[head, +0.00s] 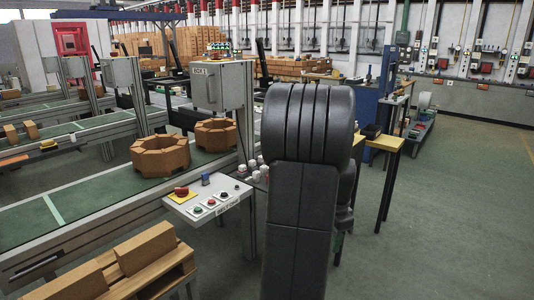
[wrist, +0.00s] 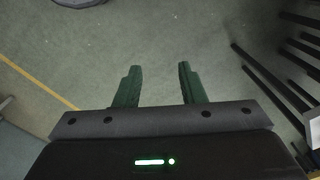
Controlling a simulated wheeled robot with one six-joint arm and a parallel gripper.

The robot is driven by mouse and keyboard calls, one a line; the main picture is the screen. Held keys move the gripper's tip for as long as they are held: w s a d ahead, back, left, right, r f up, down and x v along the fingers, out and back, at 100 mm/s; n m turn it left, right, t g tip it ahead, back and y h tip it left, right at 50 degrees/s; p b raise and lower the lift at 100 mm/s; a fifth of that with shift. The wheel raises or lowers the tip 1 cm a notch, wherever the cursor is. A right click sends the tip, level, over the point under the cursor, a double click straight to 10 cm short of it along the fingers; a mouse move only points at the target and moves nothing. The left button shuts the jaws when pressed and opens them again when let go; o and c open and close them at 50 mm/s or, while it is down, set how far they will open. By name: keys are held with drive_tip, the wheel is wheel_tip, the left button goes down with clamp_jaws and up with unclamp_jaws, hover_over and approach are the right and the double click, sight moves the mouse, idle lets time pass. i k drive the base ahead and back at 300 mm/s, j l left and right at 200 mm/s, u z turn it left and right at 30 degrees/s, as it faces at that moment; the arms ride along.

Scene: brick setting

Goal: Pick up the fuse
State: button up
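My gripper (wrist: 159,72) shows in the wrist view with its two dark green fingers apart. Only bare floor shows between and beyond them, so it is open and empty. In the head view my arm fills the middle and hides the gripper and part of the bench behind it. I cannot make out a fuse for certain in either view. Several small white and reddish pieces (head: 257,172) stand beside the control panel, partly hidden by my arm, too small to identify.
A conveyor (head: 90,210) carries brick rings (head: 160,155). A control panel (head: 208,200) with buttons juts out at its near edge. A wooden pallet (head: 160,285) with bricks is at lower left. A yellow-topped table (head: 385,142) stands behind my arm. The floor (head: 450,220) at right is clear.

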sight(242, 169)
drive_tip(key=i+u, duration=0.3)
drive_tip(key=i, duration=0.3)
drive_tip(key=i+l+u, duration=0.25)
drive_tip(key=i, duration=0.35)
drive_tip(key=i+l+u, duration=0.3)
drive_tip(key=i, duration=0.3)
drive_tip(key=i+l+u, duration=0.3)
drive_tip(key=i+l, duration=0.1)
drive_tip(key=i, duration=0.15)
